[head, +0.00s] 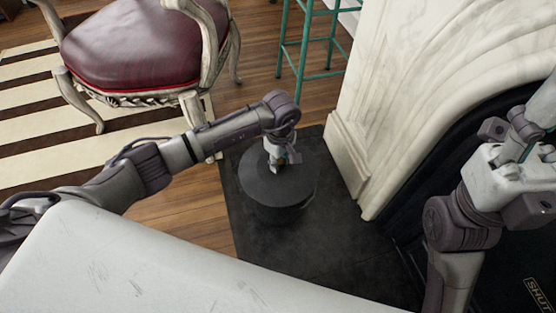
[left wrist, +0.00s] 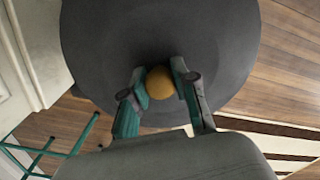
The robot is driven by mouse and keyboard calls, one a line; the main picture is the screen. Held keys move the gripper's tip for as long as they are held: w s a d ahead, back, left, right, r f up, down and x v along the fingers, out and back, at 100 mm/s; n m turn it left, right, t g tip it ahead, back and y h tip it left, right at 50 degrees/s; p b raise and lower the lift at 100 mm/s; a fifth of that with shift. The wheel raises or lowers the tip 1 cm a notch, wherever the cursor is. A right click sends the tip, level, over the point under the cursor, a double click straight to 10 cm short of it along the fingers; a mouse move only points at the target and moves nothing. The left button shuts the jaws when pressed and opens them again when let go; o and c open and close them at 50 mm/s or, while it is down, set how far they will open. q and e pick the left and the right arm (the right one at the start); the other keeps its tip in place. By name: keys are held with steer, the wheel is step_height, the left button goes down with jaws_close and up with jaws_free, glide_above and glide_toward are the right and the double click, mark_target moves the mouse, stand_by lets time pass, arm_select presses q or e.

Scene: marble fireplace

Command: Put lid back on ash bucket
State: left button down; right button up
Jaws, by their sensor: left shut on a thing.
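The dark round lid (head: 258,187) is over the dark ash bucket (head: 280,213) on the black hearth slab in the head view. The lid looks roughly level and covers the bucket's top; I cannot tell whether it touches the rim all round. My left gripper (head: 279,163) is above the lid, pointing down. In the left wrist view the left gripper (left wrist: 163,88) is shut on the lid's round wooden knob (left wrist: 160,83), and the lid (left wrist: 215,45) hides the bucket. My right gripper (head: 543,152) is at the right edge, far from the bucket; its fingers do not show clearly.
The marble fireplace (head: 400,95) stands right of the bucket. A red-seated chair (head: 150,45) is on the striped rug behind my left arm. A teal stool (head: 305,45) stands behind the bucket. Dark hearth slab (head: 330,255) is bare in front of it.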

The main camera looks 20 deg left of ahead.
stand_by(0.4)
arm_select(q)
steer(key=shift+c, duration=1.7)
jaws_free()
